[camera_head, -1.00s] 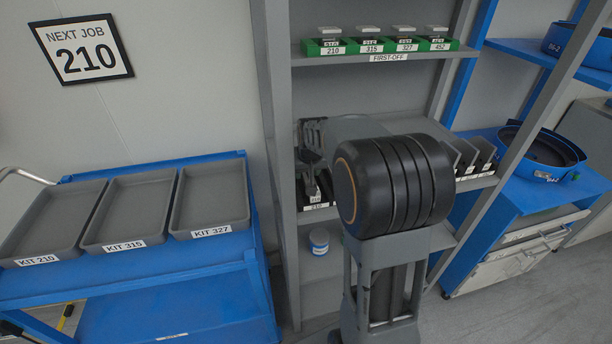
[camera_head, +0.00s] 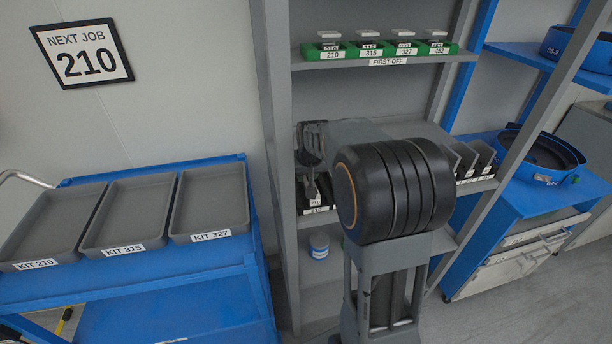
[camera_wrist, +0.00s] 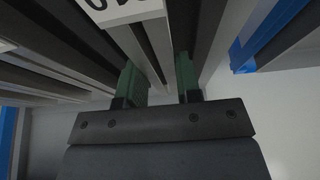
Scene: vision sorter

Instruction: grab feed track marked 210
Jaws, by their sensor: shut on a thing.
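The feed track marked 210 (camera_head: 314,198) stands in its place on the middle shelf, with a small white label on its front end. Much of it is hidden behind my gripper. My gripper (camera_head: 312,183) reaches in at the left end of that shelf, at the track. In the wrist view, my gripper (camera_wrist: 159,82) has its two green fingers closed on either side of a thin grey piece, the track. A white label (camera_wrist: 125,9) with upside-down digits shows at the top edge of that view, partly cut off.
The grey uprights (camera_head: 278,150) stand close left of my gripper. More tracks (camera_head: 474,160) stand at the right end of the shelf, beyond my arm. A blue cart (camera_head: 150,260) with kit trays (camera_head: 208,207) is at left. A small blue-white jar (camera_head: 319,245) sits below.

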